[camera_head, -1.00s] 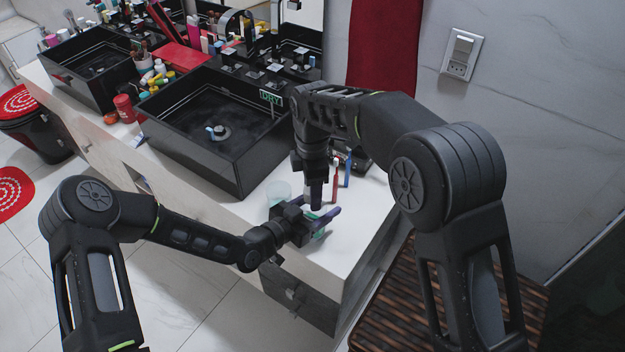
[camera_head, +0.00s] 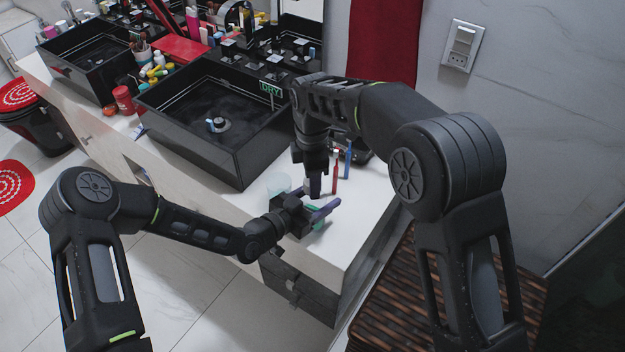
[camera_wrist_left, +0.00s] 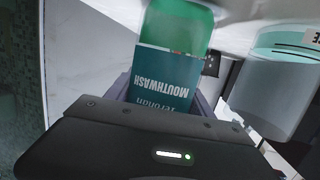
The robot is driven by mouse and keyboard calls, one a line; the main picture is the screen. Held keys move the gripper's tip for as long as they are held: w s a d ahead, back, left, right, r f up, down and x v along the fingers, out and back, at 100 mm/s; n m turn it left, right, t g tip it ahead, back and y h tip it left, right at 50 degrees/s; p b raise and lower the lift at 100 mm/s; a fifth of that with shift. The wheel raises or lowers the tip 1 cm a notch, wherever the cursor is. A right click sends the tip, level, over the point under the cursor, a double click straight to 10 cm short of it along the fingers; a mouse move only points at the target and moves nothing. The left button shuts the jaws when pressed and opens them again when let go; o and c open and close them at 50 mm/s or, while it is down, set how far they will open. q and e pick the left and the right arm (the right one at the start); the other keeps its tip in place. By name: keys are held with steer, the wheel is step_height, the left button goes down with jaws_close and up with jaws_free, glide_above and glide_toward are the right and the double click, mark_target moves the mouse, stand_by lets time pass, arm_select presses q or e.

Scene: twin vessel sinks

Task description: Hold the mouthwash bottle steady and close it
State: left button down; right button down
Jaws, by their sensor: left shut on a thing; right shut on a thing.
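The mouthwash bottle (camera_wrist_left: 165,85) fills the middle of the left wrist view, green with a dark teal label whose text reads upside down. In the head view only a small green part of the bottle (camera_head: 316,222) shows beside the purple fingers. My left gripper (camera_head: 314,208) is shut on the bottle at the counter's front right. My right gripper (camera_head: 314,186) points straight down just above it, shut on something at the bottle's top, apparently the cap. The fingers hide the cap and neck, so I cannot tell how the cap sits.
A pale translucent cup (camera_wrist_left: 272,85) stands close beside the bottle. A red tube (camera_head: 335,175) and a blue tube (camera_head: 348,163) stand behind my right gripper. A black vessel sink (camera_head: 235,165) lies to the left. The white counter (camera_head: 362,212) is clear at the right.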

steer(key=m, duration=1.6)
steer(key=shift+m, duration=0.3)
steer(key=m, duration=0.5)
steer(key=shift+m, duration=0.3)
steer(key=c, duration=0.9)
jaws_free()
steer(key=shift+r, duration=2.25)
